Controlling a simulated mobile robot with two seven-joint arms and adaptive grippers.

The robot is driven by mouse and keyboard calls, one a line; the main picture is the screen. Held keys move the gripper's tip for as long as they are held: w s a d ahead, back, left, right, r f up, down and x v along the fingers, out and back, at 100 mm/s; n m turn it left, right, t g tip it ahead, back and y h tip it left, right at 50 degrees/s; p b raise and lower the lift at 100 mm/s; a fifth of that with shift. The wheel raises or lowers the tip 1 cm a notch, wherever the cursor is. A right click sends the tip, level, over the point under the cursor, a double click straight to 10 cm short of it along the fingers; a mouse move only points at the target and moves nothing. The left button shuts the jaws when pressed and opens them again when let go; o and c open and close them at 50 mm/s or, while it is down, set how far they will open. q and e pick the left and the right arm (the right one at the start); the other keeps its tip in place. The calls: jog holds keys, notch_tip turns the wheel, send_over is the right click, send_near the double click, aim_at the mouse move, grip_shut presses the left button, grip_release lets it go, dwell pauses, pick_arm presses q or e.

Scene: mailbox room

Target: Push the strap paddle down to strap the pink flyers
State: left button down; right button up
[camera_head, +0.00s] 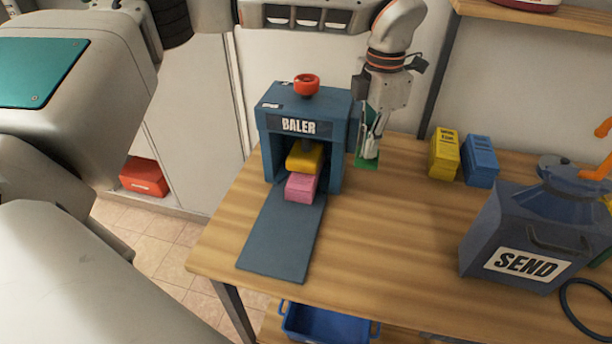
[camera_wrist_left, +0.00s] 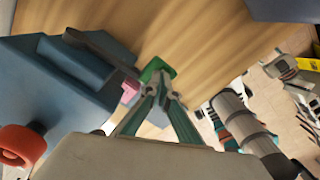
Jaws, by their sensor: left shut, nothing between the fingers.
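The blue baler (camera_head: 299,126) stands on the wooden table, with a red knob (camera_head: 306,84) on top. The pink flyers (camera_head: 300,187) sit in its front opening, below and in front of a yellow block (camera_head: 305,157). A green paddle (camera_head: 367,163), which I take for the strap paddle, is low beside the baler's right side. In the left wrist view the paddle (camera_wrist_left: 155,68) is at the end of a dark bar. My left gripper (camera_head: 369,148) is shut and empty, its fingertips at the paddle; I cannot tell whether they touch. My right gripper is not in view.
A dark blue flap (camera_head: 284,240) lies in front of the baler. A yellow block (camera_head: 444,153) and a blue block (camera_head: 480,160) stand to the right, with the SEND container (camera_head: 526,240) farther right. The table's middle is clear. A blue bin (camera_head: 325,324) sits below.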

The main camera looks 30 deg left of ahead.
pick_arm(q)
jog(key=shift+f, duration=0.15)
jog(key=shift+f, duration=0.55)
jog(key=shift+w+f, duration=0.1)
jog(key=shift+f, duration=0.1)
dwell(0.3)
dwell(0.5)
jog(key=shift+r+p, duration=0.35)
jog(key=shift+r, duration=0.25)
notch_tip(320, 180, up, 4)
jog(key=p, duration=0.3)
jog(key=shift+r+p, duration=0.25)
jog(key=shift+p, duration=0.1)
jog(key=shift+r+p, duration=0.45)
jog(key=shift+r, duration=0.95)
notch_tip(320, 180, up, 3)
jog(key=shift+f, duration=0.2)
